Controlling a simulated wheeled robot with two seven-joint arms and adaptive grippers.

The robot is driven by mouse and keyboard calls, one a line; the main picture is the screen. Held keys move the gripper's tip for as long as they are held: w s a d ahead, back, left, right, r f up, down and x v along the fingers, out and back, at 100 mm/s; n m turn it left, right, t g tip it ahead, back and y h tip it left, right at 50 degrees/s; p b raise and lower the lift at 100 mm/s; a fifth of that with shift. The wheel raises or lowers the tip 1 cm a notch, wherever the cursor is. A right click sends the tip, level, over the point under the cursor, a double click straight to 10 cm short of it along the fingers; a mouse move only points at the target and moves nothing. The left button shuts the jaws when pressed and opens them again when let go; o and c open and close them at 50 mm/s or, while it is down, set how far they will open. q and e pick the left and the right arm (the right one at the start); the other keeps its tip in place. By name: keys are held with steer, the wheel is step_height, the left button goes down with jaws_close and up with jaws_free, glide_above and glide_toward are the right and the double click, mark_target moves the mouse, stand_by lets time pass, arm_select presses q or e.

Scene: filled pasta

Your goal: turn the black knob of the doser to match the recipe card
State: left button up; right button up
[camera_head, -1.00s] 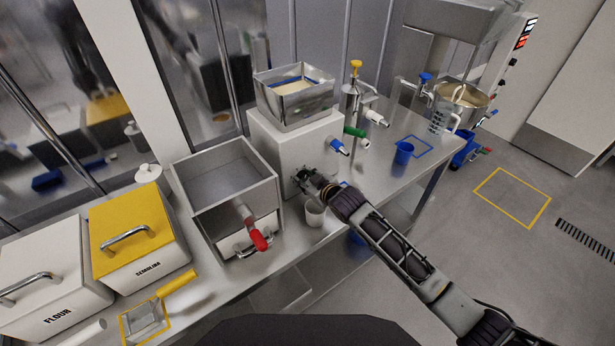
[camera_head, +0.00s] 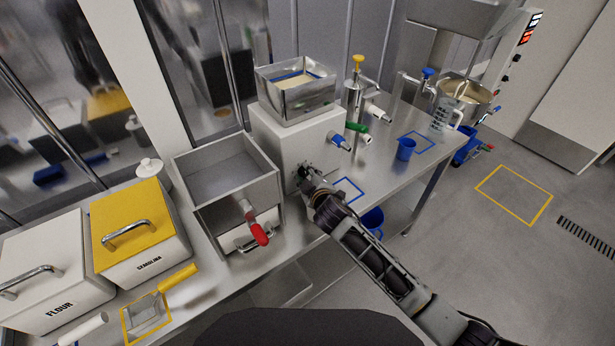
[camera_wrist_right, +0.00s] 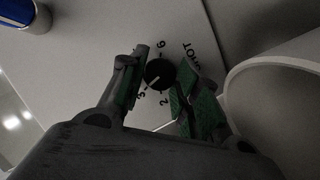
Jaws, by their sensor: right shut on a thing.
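The doser (camera_head: 285,135) is a white box with a steel hopper on top, standing on the steel counter. Its black knob (camera_wrist_right: 160,73) sits on the front face, with a dial around it lettered SHOT. The knob's white mark points to the lower left, towards that digit. My right gripper (camera_head: 305,176) is at the knob; in the right wrist view its green-padded fingers (camera_wrist_right: 158,84) are shut on it from both sides. I cannot make out a recipe card. My left gripper is not in view.
A steel bin with a red handle (camera_head: 260,235) is left of the doser. Blue (camera_head: 339,141) and green (camera_head: 356,127) handles project at its right. A blue cup (camera_head: 405,149) stands further right.

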stand_by(0.3)
steer(key=o, duration=1)
steer(key=shift+f, duration=0.1)
steer(key=shift+m+g+y+p, duration=0.3)
steer(key=shift+m+p, duration=0.05)
steer(key=shift+m, duration=0.15)
steer(key=shift+w+d+m+g+y, duration=0.1)
steer(key=shift+m+g+y, duration=0.25)
steer(key=shift+m, duration=0.35)
steer(key=shift+d+m+g+y, duration=0.1)
steer(key=shift+m+g+y, duration=0.4)
steer(key=shift+m, duration=0.5)
